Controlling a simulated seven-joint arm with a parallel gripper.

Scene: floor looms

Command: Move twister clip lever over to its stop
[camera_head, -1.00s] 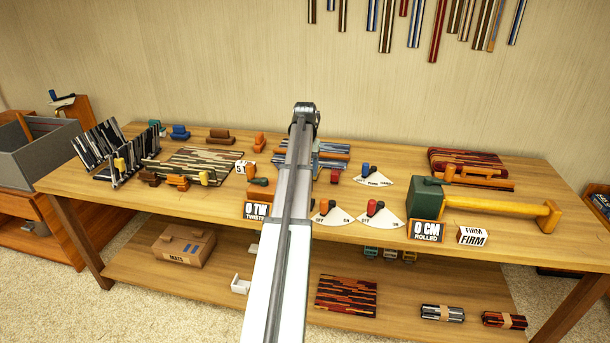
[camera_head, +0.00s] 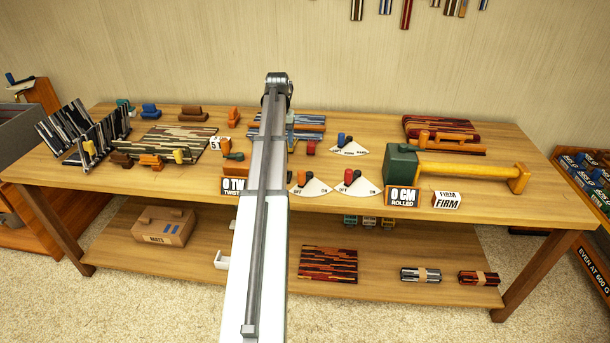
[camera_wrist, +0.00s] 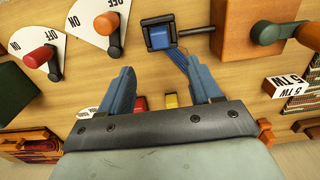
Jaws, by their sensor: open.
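In the wrist view a small blue block in a dark square frame (camera_wrist: 160,36), with a short dark lever (camera_wrist: 194,32) sticking out to the right, looks like the twister clip. Blue strands run from it toward my right finger. An orange box (camera_wrist: 235,40) beside it carries a dark green knob (camera_wrist: 268,30); the box also shows in the head view (camera_head: 236,170). My gripper (camera_wrist: 163,72) is open and empty, its blue fingers apart just below the clip in the picture.
A "0 TW" sign (camera_head: 233,186) stands at the front edge.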

